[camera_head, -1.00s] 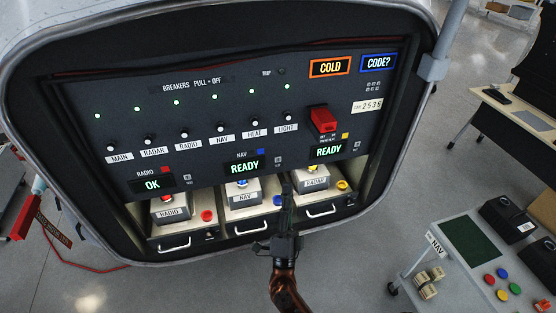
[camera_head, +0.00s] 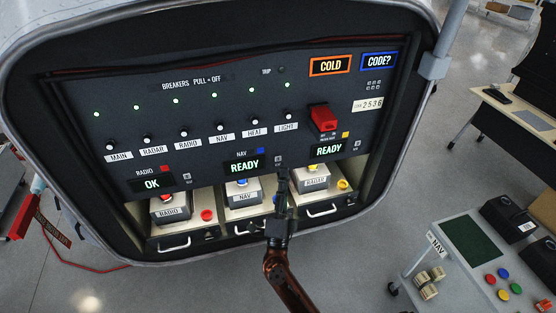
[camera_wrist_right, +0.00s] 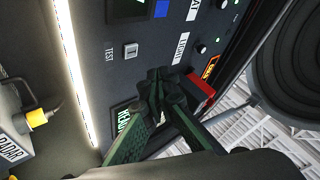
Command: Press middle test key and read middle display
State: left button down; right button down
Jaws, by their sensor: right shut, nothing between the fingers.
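The middle display (camera_head: 244,165), under the NAV label, reads READY in green. The middle test key (camera_head: 278,160) is a small light square to its right. It also shows in the right wrist view as a pale key (camera_wrist_right: 131,50) beside the word TEST. My right gripper (camera_head: 283,173) is shut and empty, with its tips just below and right of that key in the head view. In the right wrist view the fingertips (camera_wrist_right: 157,76) are beside the key, apart from it in the picture. Contact with the panel cannot be told. My left gripper is not in view.
The left display (camera_head: 153,184) reads OK and the right display (camera_head: 328,150) reads READY. A red switch cover (camera_head: 322,119) sits above the right one. Below are the RADIO, NAV and RADAR drawers. A cart (camera_head: 465,240) stands at lower right.

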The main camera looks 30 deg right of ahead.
aim_at(278, 158)
jog(key=shift+w+d, duration=0.15)
jog(key=shift+w, duration=0.6)
jog(key=shift+w+d, duration=0.15)
jog(key=shift+w, duration=0.55)
jog(key=shift+p, duration=0.3)
jog(key=shift+w+d, duration=0.1)
jog(key=shift+w, duration=0.3)
jog(key=shift+w+d, duration=0.1)
jog(key=shift+w, duration=0.25)
dwell(0.7)
jog(key=shift+s+p, duration=0.1)
jog(key=shift+p, duration=0.2)
jog(key=shift+s+a, duration=0.2)
jog(key=shift+s, duration=0.5)
